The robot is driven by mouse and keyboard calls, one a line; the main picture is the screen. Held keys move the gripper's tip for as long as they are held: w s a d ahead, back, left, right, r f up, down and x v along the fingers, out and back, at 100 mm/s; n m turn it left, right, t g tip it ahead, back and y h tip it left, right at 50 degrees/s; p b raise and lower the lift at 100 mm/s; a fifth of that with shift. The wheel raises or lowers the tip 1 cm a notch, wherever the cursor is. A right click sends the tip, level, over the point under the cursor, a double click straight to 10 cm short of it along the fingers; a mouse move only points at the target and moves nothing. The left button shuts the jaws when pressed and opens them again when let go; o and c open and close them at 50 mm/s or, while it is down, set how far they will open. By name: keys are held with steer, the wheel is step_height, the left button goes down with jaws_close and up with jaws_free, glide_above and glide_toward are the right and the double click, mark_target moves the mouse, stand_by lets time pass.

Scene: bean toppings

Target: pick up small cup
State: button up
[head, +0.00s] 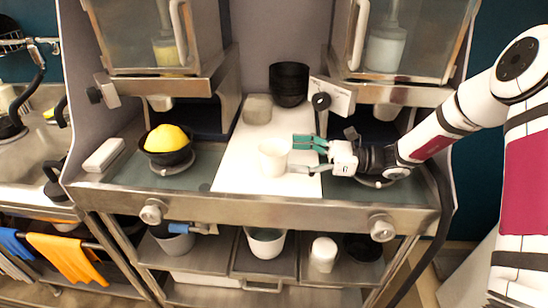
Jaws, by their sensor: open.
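A small white cup (273,158) stands upright on the white board (240,172) in the middle of the counter. My gripper (300,154) reaches in from the right, just to the right of the cup. Its fingers, with teal pads, are apart and point left toward the cup. The near finger looks close to the cup's right side; I cannot tell whether it touches. Nothing shows between the fingers.
A black bowl (167,158) with a yellow mound sits on the left. Dispensers (158,42) hang above both sides. A metal front edge (250,212) borders the counter.

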mark_target(274, 153)
steer(key=a, duration=0.4)
steer(key=a+p, duration=0.1)
steer(key=a, duration=0.1)
steer(key=shift+w+f, duration=0.15)
steer(key=shift+w, duration=0.15)
steer(key=c, duration=0.8)
